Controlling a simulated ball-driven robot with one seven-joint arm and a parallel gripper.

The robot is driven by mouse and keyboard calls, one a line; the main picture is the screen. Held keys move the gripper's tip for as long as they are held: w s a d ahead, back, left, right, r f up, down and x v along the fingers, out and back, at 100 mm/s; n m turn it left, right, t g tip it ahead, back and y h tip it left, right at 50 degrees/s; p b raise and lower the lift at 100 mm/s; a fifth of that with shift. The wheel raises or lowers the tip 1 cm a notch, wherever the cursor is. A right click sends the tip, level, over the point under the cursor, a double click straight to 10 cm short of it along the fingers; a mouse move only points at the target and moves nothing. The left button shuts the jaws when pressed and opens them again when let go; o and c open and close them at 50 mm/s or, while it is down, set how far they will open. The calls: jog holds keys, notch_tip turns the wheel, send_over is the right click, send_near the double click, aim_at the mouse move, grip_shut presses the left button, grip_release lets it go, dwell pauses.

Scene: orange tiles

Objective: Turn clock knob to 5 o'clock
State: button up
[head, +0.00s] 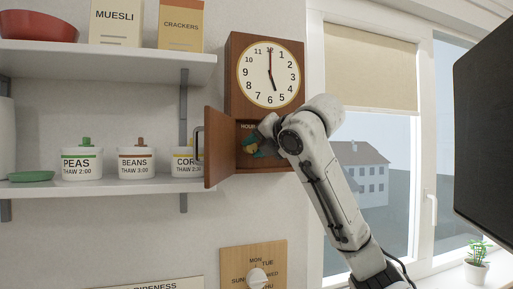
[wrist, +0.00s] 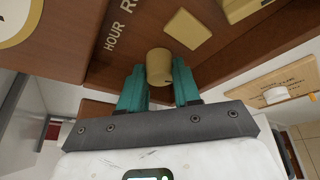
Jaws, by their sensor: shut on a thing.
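The wooden wall clock (head: 271,74) has a white dial. Its red hand points up at 12 and a short black hand points down, around 5 to 6. Below the dial is an open compartment, with the word HOUR visible inside. In the wrist view the tan round knob (wrist: 159,66) sits between the two teal fingers of my gripper (wrist: 160,85), beside the HOUR lettering. My gripper is shut on it. In the head view my gripper (head: 255,147) reaches into the compartment and its wrist hides part of it.
The compartment's wooden door (head: 220,150) stands open to the left, near a corn jar (head: 186,165). Shelves with jars and boxes are on the left. A weekday dial board (head: 250,262) is on the wall below. A window is to the right.

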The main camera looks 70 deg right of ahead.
jog(key=shift+f+n+g, duration=0.1)
jog(key=shift+n+g, duration=0.3)
jog(key=shift+n, duration=0.3)
jog(key=shift+w, duration=0.1)
jog(key=o, duration=0.8)
jog(key=shift+c, duration=0.2)
jog(key=shift+a, duration=0.15)
jog(key=b+v, duration=0.3)
jog(key=v, duration=0.7)
jog(key=shift+s+a, duration=0.2)
jog(key=shift+s, duration=0.1)
